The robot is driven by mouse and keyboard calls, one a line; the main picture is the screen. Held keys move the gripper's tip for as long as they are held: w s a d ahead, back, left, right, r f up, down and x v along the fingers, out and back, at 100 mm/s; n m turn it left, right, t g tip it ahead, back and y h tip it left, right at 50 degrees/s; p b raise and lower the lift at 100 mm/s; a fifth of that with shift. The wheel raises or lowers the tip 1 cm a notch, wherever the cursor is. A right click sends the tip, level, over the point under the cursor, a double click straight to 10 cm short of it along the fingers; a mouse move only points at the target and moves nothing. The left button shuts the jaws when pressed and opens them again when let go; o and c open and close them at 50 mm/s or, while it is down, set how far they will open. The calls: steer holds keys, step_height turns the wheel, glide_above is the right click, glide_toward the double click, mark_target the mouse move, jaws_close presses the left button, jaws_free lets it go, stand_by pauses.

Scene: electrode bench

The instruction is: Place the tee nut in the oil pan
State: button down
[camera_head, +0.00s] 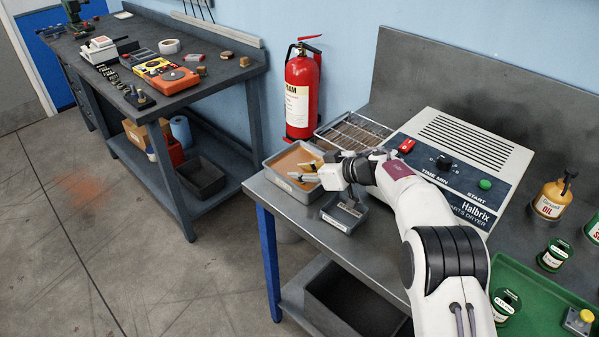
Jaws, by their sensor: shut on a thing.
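The grey pan (273,179) with amber liquid, which looks like the oil pan, stands at the left end of the right-hand bench. My gripper (303,170) reaches left from the arm, with its dark fingertips over the right part of this pan. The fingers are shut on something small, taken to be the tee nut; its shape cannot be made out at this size. I cannot tell whether the fingertips touch the liquid or hover above it.
A small grey tray (337,223) sits just in front of the gripper. A wire rack (352,131) lies behind, beside the parts dryer (470,150). A red extinguisher (301,95) stands behind the pan. Oil bottle (550,200) and green tray (535,300) are right.

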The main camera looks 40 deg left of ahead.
steer(key=c, duration=1.7)
jaws_free()
steer(key=shift+f, duration=0.1)
steer(key=shift+d, duration=0.1)
steer(key=shift+v, duration=2.5)
step_height(320, 180, up, 7)
